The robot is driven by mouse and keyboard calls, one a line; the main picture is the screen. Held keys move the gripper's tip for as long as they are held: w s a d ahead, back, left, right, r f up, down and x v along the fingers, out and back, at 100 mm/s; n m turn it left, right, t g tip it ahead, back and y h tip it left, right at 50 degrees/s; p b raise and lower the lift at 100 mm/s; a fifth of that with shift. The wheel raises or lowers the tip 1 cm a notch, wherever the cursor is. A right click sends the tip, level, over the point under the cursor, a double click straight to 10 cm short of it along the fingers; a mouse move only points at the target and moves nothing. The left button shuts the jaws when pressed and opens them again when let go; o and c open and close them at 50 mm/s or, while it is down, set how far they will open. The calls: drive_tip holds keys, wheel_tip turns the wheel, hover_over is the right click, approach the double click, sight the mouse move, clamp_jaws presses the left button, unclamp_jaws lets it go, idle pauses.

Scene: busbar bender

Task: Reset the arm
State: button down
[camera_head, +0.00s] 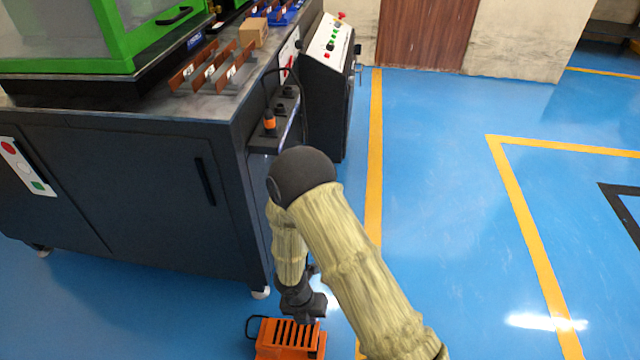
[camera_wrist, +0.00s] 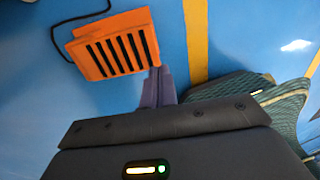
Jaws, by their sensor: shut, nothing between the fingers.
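My arm is bent, with its dark elbow high beside the workbench's right corner and its forearm, in a pale yellowish sleeve, hanging down in the head view. My gripper (camera_head: 308,310) is low, just above or beside an orange slotted box (camera_head: 289,340); the exact gap cannot be told. In the wrist view the fingers (camera_wrist: 158,85) are together and empty, and the orange box (camera_wrist: 112,46) lies close to their tips. The box has a row of dark slots and a black loop or cable at its left.
A dark workbench (camera_head: 120,185) with a green-framed machine (camera_head: 75,35) stands at left. Brown bars and a small carton (camera_head: 254,31) lie on its top. A control console (camera_head: 328,45) is behind. Blue floor with yellow lines (camera_head: 520,215) is open at right.

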drive_tip(key=w+d+r+m+p, duration=0.2)
drive_tip(key=d+r+m, duration=0.3)
drive_tip(key=r+m, duration=0.45)
drive_tip(key=w+d+r+m+p, duration=0.3)
drive_tip(key=d+r+m, duration=0.35)
drive_tip(key=r, duration=0.55)
drive_tip(key=s+d+r+m+t+y+p, duration=0.1)
drive_tip(key=s+d+r+m+p, duration=0.15)
drive_tip(key=d+r+m, duration=0.5)
drive_tip(key=s+d+r+m+t+y+p, duration=0.15)
drive_tip(key=s+r+m, duration=0.25)
drive_tip(key=r+m, duration=0.7)
drive_tip(key=w+p+v, duration=0.2)
drive_tip(key=p+v, duration=1)
drive_tip(key=w+r+p+v, duration=0.1)
drive_tip(key=w+p+v, duration=0.2)
drive_tip(key=p+v, duration=0.9)
drive_tip(key=w+a+p+v, duration=0.1)
drive_tip(key=w+p+v, duration=0.1)
drive_tip(key=p+v, duration=1)
drive_tip(key=shift+w+r+p, duration=0.35)
drive_tip(key=shift+w+p, duration=0.1)
drive_tip(key=shift+p, duration=0.4)
drive_tip(key=shift+m, duration=0.25)
